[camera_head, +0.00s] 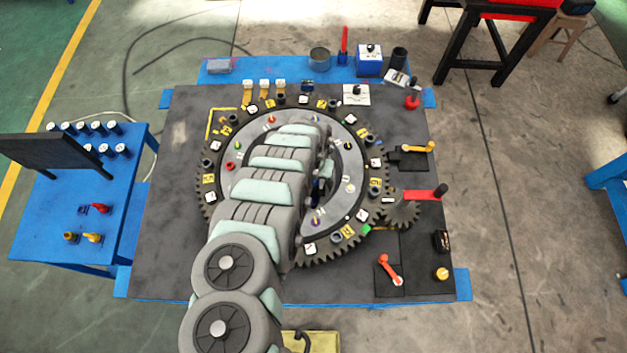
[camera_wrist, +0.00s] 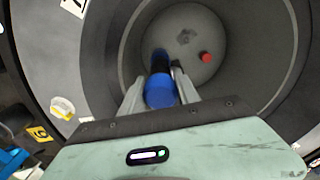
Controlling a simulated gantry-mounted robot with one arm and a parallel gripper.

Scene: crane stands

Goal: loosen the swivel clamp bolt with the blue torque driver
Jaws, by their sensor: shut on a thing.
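In the wrist view my gripper (camera_wrist: 163,80) is shut on the blue torque driver (camera_wrist: 160,92), whose blue end faces the camera between the two grey fingers. I cannot tell which part is the swivel clamp bolt. In the head view my arm covers much of the toothed ring (camera_head: 208,158), and my gripper is mostly hidden.
An orange handle (camera_head: 390,270) and yellow knob (camera_head: 442,273) stand at front right. Blue box (camera_head: 369,60) and grey cup (camera_head: 319,57) stand at the back. A blue side table (camera_head: 60,190) is at left.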

